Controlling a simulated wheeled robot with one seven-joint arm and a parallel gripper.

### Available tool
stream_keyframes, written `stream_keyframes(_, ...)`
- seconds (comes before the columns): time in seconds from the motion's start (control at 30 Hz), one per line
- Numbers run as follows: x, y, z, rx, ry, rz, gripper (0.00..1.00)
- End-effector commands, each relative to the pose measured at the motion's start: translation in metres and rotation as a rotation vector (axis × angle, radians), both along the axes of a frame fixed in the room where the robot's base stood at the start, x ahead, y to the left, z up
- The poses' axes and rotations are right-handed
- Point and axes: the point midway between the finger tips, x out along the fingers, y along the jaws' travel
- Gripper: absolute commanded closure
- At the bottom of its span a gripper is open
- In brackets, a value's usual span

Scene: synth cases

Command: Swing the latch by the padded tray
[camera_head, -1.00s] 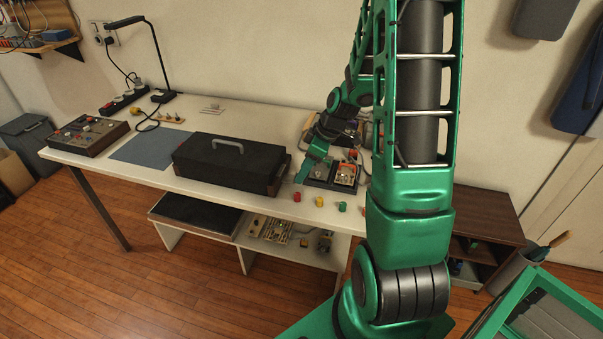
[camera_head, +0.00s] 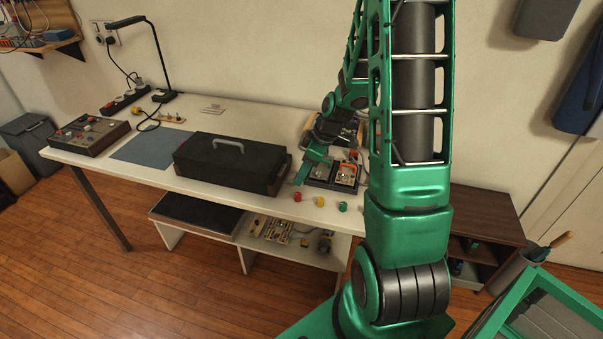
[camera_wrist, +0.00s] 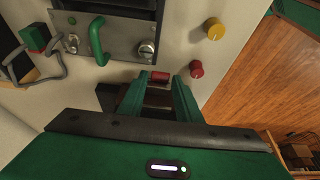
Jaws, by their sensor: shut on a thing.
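My gripper (camera_wrist: 160,88) is shut on a small red piece (camera_wrist: 159,77), which shows between its fingertips in the wrist view and looks like the latch. Its lower part is hidden by the fingers. In the head view my gripper (camera_head: 303,177) is low over the bench, at the left of a dark tray (camera_head: 318,183) with small devices. The red piece cannot be made out there. I cannot tell for sure which tray is padded.
A black case (camera_head: 225,165) with a grey handle stands left of my gripper. Red (camera_head: 297,197), yellow (camera_head: 319,201) and green (camera_head: 342,206) knobs sit along the bench's front edge. A blue-grey mat (camera_head: 145,149) and a control box (camera_head: 88,135) are farther left.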

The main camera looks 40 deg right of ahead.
Motion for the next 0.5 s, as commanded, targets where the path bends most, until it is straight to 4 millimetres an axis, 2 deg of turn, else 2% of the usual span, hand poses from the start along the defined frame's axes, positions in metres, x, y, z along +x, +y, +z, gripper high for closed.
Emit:
stream_keyframes(0.27, 0.009, 0.004, 0.010, -0.096, 0.105, 0.003, 0.91)
stream_keyframes(0.5, 0.019, 0.012, 0.021, -0.227, 0.273, 0.003, 0.91)
